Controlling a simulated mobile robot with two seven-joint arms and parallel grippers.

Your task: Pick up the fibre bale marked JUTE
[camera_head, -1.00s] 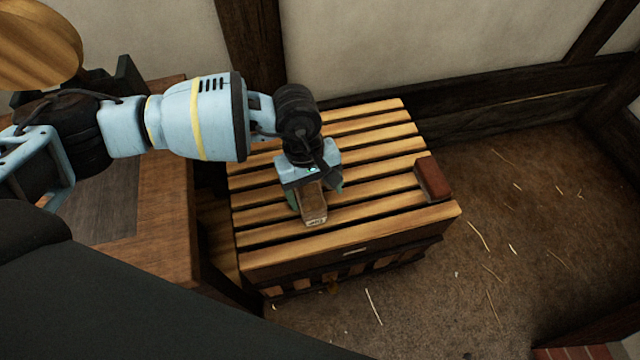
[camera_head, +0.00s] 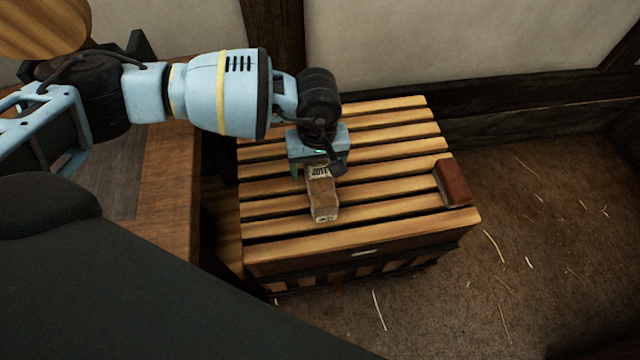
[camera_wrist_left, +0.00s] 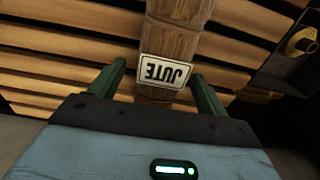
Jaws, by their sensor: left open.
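The fibre bale marked JUTE (camera_head: 322,198) is a small brown block lying on the slatted top of a wooden crate (camera_head: 360,240). Its white JUTE label faces up near its far end and reads upside down in the left wrist view, where the bale (camera_wrist_left: 178,40) runs away from the gripper. My left gripper (camera_head: 317,172) is open at the bale's far end. In the left wrist view its green fingers (camera_wrist_left: 158,76) stand on either side of the labelled end, with gaps showing. I cannot tell their exact height over the slats. My right gripper is not in view.
A dark red block (camera_head: 453,183) lies at the crate top's right edge. A wooden bench (camera_head: 165,200) stands to the left. A plastered wall with dark timbers is behind. The floor to the right is open, with scattered straw (camera_head: 495,247).

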